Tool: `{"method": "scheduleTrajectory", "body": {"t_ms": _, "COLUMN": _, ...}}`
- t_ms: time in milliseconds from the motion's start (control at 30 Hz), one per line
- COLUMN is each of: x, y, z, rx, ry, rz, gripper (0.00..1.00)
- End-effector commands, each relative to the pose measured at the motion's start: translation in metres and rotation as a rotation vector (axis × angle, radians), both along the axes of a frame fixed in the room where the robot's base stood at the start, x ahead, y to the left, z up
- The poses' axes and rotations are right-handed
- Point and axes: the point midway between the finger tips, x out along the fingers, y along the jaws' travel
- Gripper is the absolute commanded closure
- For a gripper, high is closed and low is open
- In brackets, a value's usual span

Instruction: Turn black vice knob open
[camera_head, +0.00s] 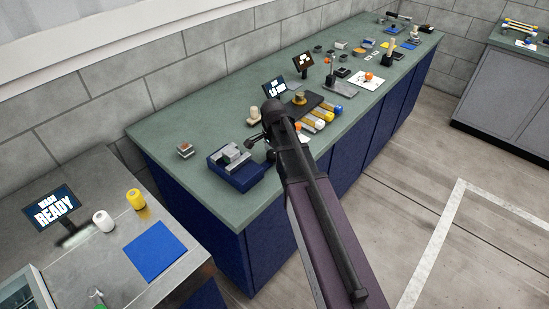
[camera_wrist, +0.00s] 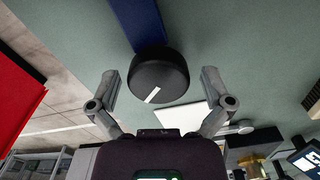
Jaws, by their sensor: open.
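The vice has a blue base (camera_head: 238,176) with grey jaws (camera_head: 234,154) on the green bench. In the wrist view the black vice knob (camera_wrist: 158,76) is round, with a white mark near its lower edge. The blue vice body (camera_wrist: 138,22) runs up from behind the knob. My gripper (camera_wrist: 159,73) is open, with one finger on each side of the knob and a visible gap to it on both sides. In the head view my gripper (camera_head: 262,146) is at the right end of the vice, and the knob is mostly hidden there.
A small block (camera_head: 184,149) sits left of the vice. Coloured spools (camera_head: 316,123), a dark tray and small screens (camera_head: 274,88) stand along the bench to the right. A steel table with a blue mat (camera_head: 154,250) is at lower left. A red panel (camera_wrist: 18,95) shows in the wrist view.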

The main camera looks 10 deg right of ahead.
Motion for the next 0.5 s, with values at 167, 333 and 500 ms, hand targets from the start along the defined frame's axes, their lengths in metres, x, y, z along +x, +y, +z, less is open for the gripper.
{"method": "scheduleTrajectory", "body": {"t_ms": 167, "x": 0.0000, "y": 0.0001, "z": -0.0028, "rx": 0.000, "ry": 0.000, "rz": 0.000, "gripper": 0.00}}
{"method": "scheduleTrajectory", "body": {"t_ms": 333, "x": 0.0000, "y": 0.0002, "z": -0.0025, "rx": 0.000, "ry": 0.000, "rz": 0.000, "gripper": 0.00}}
{"method": "scheduleTrajectory", "body": {"t_ms": 500, "x": 0.0000, "y": 0.0002, "z": -0.0025, "rx": 0.000, "ry": 0.000, "rz": 0.000, "gripper": 0.24}}
